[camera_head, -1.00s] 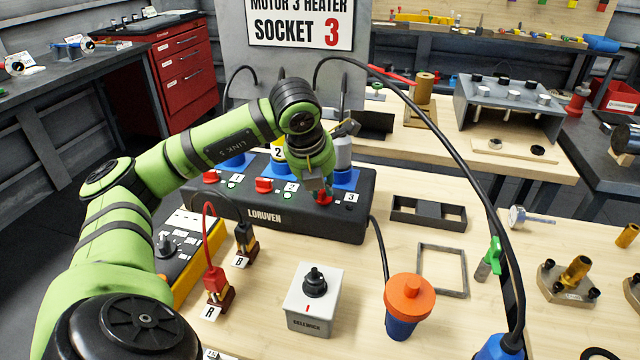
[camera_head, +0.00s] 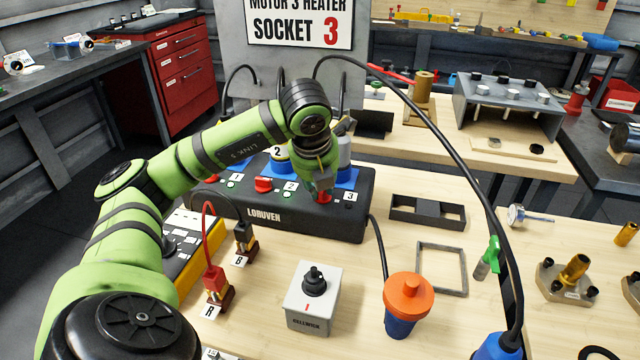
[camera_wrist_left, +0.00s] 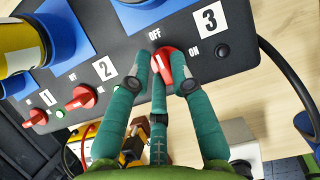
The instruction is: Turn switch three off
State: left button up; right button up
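The dark LORUVEN switch box (camera_head: 300,222) stands on the wooden bench with numbered red switches. Switch three's red knob (camera_wrist_left: 166,66) is at the box's right end, with its upper end towards the OFF mark in the left wrist view. The lamp beside the 3 label (camera_wrist_left: 222,50) looks dark. My left gripper (camera_wrist_left: 160,68) has its teal fingers closed around the knob, partly hiding it. In the head view my left gripper (camera_head: 323,188) reaches down onto the box's right end. Switch two (camera_wrist_left: 80,98) is red and lies farther left. My right gripper does not show.
Blue sockets with plugs and cables stand behind the switches. A grey selector box (camera_head: 313,300), an orange-and-blue plug (camera_head: 408,305) and red and black test leads stand in front. A black cable (camera_head: 455,150) arches over the right side.

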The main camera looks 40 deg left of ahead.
pick_arm(q)
jog(key=shift+o, duration=0.4)
jog(key=shift+r, duration=0.15)
jog(key=v, duration=1.1)
jog(key=shift+r, duration=0.35)
jog(key=shift+s+r, duration=0.1)
